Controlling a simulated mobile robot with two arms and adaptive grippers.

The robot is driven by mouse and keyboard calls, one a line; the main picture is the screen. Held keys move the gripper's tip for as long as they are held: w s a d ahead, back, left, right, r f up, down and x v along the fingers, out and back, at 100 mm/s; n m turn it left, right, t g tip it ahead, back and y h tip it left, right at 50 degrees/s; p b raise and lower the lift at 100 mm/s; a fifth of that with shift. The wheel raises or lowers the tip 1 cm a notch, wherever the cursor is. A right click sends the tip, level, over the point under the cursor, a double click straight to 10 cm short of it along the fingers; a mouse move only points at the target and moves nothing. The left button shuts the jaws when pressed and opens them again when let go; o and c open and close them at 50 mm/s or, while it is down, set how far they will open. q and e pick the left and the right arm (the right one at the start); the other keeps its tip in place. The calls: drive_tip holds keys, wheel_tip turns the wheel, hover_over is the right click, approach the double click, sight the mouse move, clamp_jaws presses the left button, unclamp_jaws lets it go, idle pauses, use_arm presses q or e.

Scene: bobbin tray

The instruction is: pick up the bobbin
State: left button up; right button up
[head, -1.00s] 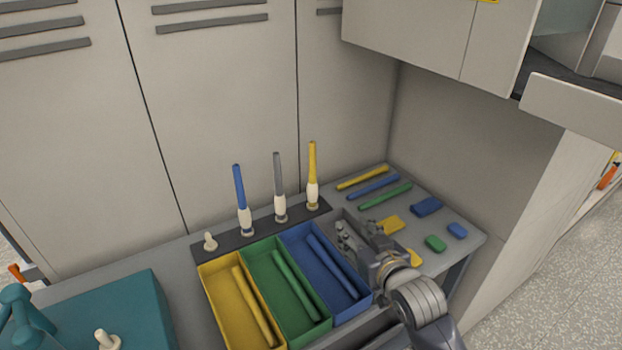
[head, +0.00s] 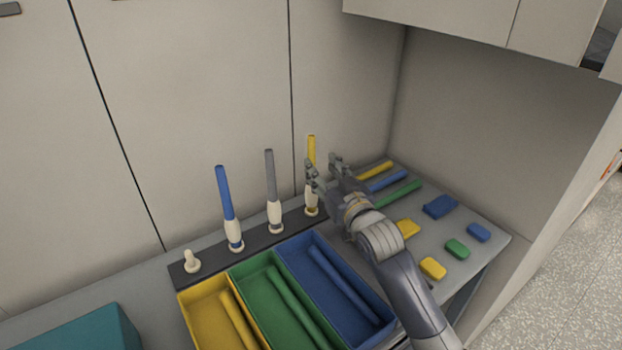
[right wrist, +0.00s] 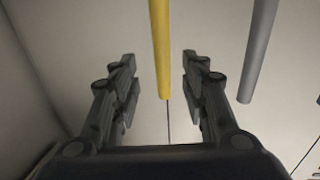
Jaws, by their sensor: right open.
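Three bobbins stand upright in a dark rack: a blue one (head: 225,198), a grey one (head: 270,175) and a yellow one (head: 311,148), each with a cream lower part. My right gripper (head: 323,164) is open and empty beside the yellow bobbin. One finger covers part of that bobbin in the head view. In the right wrist view the yellow bobbin (right wrist: 159,45) shows between the two fingers, and its end is visible; I cannot tell how far beyond them it is. The grey bobbin (right wrist: 259,50) is to the right, outside the fingers. My left gripper is not in view.
The dark rack (head: 207,267) also holds a bare cream peg (head: 191,261). Yellow (head: 190,304), green (head: 240,279) and blue (head: 288,253) trays in front each hold a rod. Loose rods and several blocks lie at right. A cabinet wall stands close behind.

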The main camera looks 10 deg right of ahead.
sight(313, 159)
drive_tip(key=shift+w+a, duration=0.1)
drive_tip(key=shift+w, duration=0.3)
drive_tip(key=shift+w+f, duration=0.1)
drive_tip(key=shift+w, duration=0.2)
drive_tip(key=w, duration=0.2)
drive_tip(key=w+a, duration=0.1)
drive_tip(key=shift+w+a+p, duration=0.1)
drive_tip(key=shift+w+p, duration=0.25)
drive_tip(key=shift+p, duration=0.05)
drive_tip(key=shift+w, duration=0.55)
drive_tip(key=shift+c, duration=0.6)
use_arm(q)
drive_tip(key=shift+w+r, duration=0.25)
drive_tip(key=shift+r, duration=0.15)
use_arm(e)
clamp_jaws()
